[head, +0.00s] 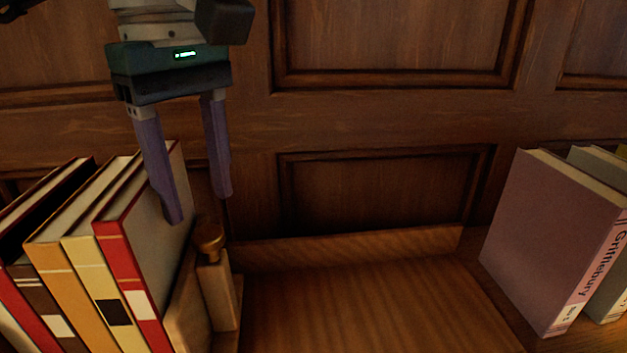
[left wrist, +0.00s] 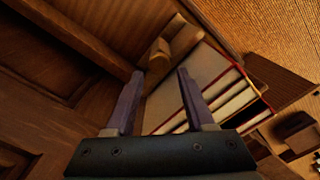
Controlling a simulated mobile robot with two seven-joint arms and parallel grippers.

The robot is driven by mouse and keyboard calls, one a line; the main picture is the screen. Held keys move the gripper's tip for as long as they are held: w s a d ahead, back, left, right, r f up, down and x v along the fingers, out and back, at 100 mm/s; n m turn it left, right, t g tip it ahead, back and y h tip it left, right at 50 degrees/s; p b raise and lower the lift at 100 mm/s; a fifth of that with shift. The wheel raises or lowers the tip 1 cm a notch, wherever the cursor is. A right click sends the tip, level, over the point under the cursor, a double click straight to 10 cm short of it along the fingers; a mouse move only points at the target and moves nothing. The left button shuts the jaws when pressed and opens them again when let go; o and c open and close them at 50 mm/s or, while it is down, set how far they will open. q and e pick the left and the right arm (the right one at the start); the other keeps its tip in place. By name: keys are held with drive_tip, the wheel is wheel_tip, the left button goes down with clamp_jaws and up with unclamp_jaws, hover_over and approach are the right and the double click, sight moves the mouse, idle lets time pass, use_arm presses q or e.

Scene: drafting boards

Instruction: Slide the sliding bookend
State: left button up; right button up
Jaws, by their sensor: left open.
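The sliding bookend (head: 222,292) is a wooden piece with a round brown knob (head: 209,245) on top. It stands at the right end of a row of books (head: 112,250), beside a red-spined book. In the left wrist view the bookend (left wrist: 186,40) shows beyond the fingertips, near the top middle. My left gripper (head: 198,207) is open and empty, pointing down, with its fingers above and slightly behind the knob in the picture. In the left wrist view the open fingers (left wrist: 160,73) also show, with books behind the right finger. My right gripper is in neither view.
A bare wooden surface (head: 360,305) lies right of the bookend, with a low wooden ledge (head: 350,246) at its back. A mauve book (head: 550,235) and other books stand at the right. A panelled wooden wall (head: 390,110) closes the back.

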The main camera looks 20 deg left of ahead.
sight(207, 232)
use_arm(q)
drive_tip(key=shift+f, duration=2.25)
clamp_jaws()
drive_tip(key=shift+r+p, duration=0.1)
drive_tip(key=shift+p, duration=0.2)
